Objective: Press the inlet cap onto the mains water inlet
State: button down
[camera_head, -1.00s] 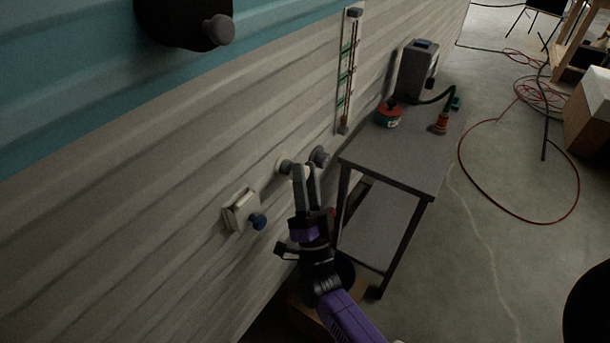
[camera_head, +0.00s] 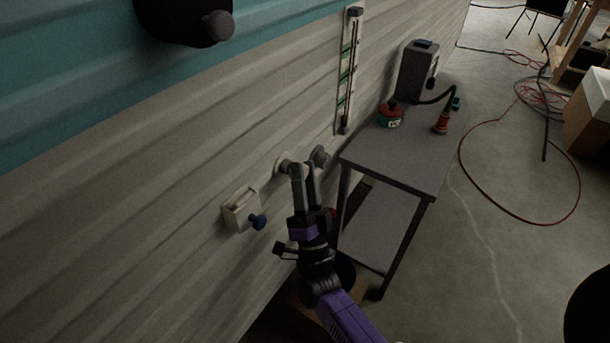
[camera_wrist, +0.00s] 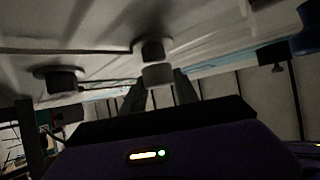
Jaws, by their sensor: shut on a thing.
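My gripper (camera_head: 302,170) is close to the camper's side wall, its fingers pointing at a round grey fitting (camera_head: 284,165), which I take to be the mains water inlet. In the wrist view my gripper (camera_wrist: 158,88) is shut on a light grey round cap (camera_wrist: 157,75). The dark inlet (camera_wrist: 152,48) stands out of the wall just beyond the cap, nearly in line with it. I cannot tell whether cap and inlet touch. In the head view the fingers mostly hide the cap.
A second grey fitting (camera_head: 320,156) is close by on the right. A grey table (camera_head: 395,160) with several items stands at right. A red hose (camera_head: 519,222) lies on the floor.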

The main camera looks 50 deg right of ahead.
jog(key=shift+w, duration=0.4)
jog(key=c, duration=0.8)
grip_release()
jog(key=shift+c, duration=0.2)
jog(key=shift+f, duration=0.1)
jog(key=b+v, duration=0.1)
jog(key=v, duration=0.6)
jog(key=shift+a+f, duration=0.2)
jog(key=shift+f, duration=0.05)
jog(key=shift+s, duration=0.1)
